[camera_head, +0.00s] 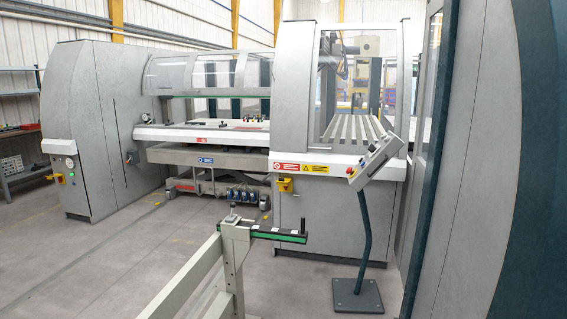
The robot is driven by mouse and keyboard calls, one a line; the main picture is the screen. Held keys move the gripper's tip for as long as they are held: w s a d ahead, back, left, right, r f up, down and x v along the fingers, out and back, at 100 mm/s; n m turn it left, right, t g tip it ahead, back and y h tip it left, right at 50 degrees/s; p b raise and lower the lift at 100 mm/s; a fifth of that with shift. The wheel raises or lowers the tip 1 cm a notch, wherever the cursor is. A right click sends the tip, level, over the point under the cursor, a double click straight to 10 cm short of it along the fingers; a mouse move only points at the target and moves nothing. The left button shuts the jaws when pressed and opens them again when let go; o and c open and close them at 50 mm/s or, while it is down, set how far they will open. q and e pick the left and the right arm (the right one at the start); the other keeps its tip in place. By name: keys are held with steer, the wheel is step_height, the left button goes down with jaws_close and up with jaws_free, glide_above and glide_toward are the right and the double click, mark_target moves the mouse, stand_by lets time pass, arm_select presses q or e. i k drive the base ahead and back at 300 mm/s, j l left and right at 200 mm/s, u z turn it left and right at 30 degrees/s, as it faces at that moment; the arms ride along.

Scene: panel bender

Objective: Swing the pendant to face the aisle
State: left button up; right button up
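The pendant (377,158) is a grey control box with a red button near its lower left end. It sits tilted on top of a dark bent post (366,228), which rises from a square dark base plate (357,296) on the floor. The pendant stands in front of the right-hand cabinet of the panel bender (325,217) and overlaps its window in the picture. I see the box at an angle, so its front is only partly visible. Neither of my grippers shows in the head view.
A pale rail frame (236,265) with a green-edged dark bar (278,232) stands in the foreground, left of the post. A large grey panel (475,180) with dark teal edges fills the right side. Grey floor (110,265) is open at the left. Shelving (22,130) stands far left.

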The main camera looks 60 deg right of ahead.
mark_target(389, 144)
steer(key=l+u, duration=0.1)
steer(key=u, duration=1.05)
steer(key=i+l+u, duration=0.15)
steer(key=l, duration=0.35)
steer(key=k+l+z, duration=0.1)
steer(key=l+z, duration=0.2)
steer(key=l, duration=0.25)
steer(key=l+z, duration=0.25)
steer(key=l, duration=0.3)
steer(key=l+u, duration=0.2)
steer(key=l, duration=0.35)
steer(key=k+l+u, duration=0.15)
steer(key=l, duration=0.45)
steer(key=l+u, duration=1.15)
steer(key=l+z, duration=0.25)
steer(key=z, duration=0.5)
steer(key=l+z, duration=0.1)
steer(key=z, duration=0.35)
steer(key=i+z, duration=0.1)
steer(key=z, duration=0.9)
steer(key=i+z, duration=0.1)
steer(key=z, duration=0.85)
steer(key=i+z, duration=0.1)
steer(key=z, duration=0.9)
steer(key=i+j, duration=0.05)
steer(key=j, duration=0.05)
